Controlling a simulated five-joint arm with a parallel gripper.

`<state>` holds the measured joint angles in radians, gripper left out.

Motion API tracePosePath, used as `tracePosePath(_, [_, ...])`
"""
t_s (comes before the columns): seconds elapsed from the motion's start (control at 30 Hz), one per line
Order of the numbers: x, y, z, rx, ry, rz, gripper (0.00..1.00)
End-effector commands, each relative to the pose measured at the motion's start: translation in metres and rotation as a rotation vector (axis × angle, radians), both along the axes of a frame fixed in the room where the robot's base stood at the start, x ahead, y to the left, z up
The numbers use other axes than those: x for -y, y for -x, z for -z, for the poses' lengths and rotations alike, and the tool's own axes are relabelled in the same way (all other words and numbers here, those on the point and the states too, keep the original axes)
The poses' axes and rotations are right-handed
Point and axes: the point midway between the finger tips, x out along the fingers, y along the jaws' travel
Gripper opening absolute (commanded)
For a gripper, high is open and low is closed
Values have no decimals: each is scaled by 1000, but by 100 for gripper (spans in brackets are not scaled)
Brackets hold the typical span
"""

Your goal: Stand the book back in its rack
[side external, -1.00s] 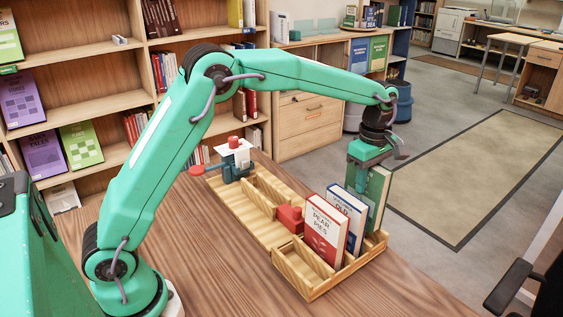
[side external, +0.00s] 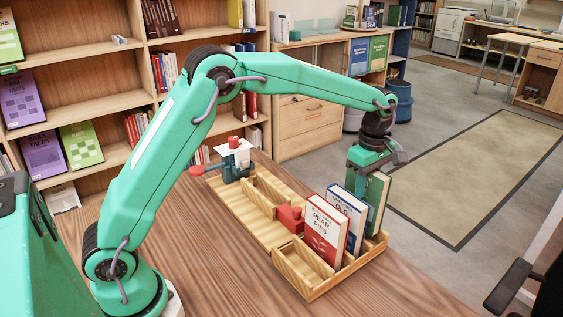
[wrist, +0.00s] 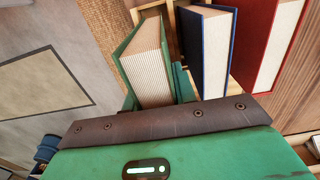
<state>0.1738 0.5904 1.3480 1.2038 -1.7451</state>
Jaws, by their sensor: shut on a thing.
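My gripper (side external: 368,160) is shut on a green book (side external: 379,196), which hangs below it at the right end of the wooden rack (side external: 312,292). The book is nearly upright, just beyond the blue book. Its lower edge is partly hidden by the rack and the blue book, so I cannot tell whether it touches the rack floor. In the wrist view the green book (wrist: 147,65) shows its page edges, with a green finger against its right side and a gap to the blue book (wrist: 205,50). The rack (wrist: 172,18) shows beyond it.
A red book (side external: 325,230) and the blue book (side external: 352,205) stand in the rack. A red block (side external: 290,218) sits beside them. A stand with a red knob (side external: 233,143) is at the rack's far left end. Bare table lies in front.

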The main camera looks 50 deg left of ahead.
Motion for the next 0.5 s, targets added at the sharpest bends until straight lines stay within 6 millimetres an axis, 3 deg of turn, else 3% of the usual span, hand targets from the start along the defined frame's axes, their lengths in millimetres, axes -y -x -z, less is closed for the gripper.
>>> tracePosePath(0.17, [0, 0, 16, 1, 0, 0, 0])
tracePosePath(0.5, [0, 0, 16, 3, 1, 0, 0])
